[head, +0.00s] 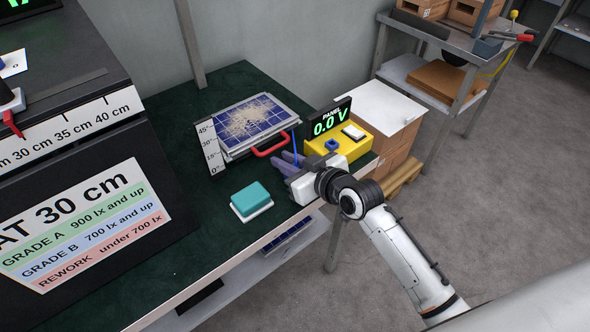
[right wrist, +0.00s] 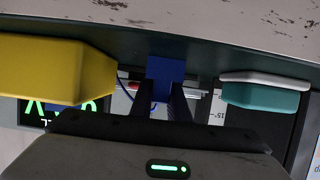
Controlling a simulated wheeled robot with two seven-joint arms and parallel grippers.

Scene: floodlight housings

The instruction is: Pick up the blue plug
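The blue plug (right wrist: 165,68) shows in the right wrist view as a small dark blue block at the fingertips, with a thin blue cable running off it. My right gripper (right wrist: 163,88) has its two dark fingers close together, and they appear closed on the plug. In the head view my right gripper (head: 284,163) is low over the front edge of the green table, between the yellow meter and the teal block. There its body and fingers hide the plug; only the thin blue cable (head: 296,141) shows. My left gripper is not in view.
A yellow meter unit (head: 322,147) with a "0.0 V" display stands right of the gripper. A solar panel (head: 252,119) with a red handle (head: 270,146) is behind. A teal block on a white base (head: 251,198) sits left. The green table (head: 190,240) is clear at front left.

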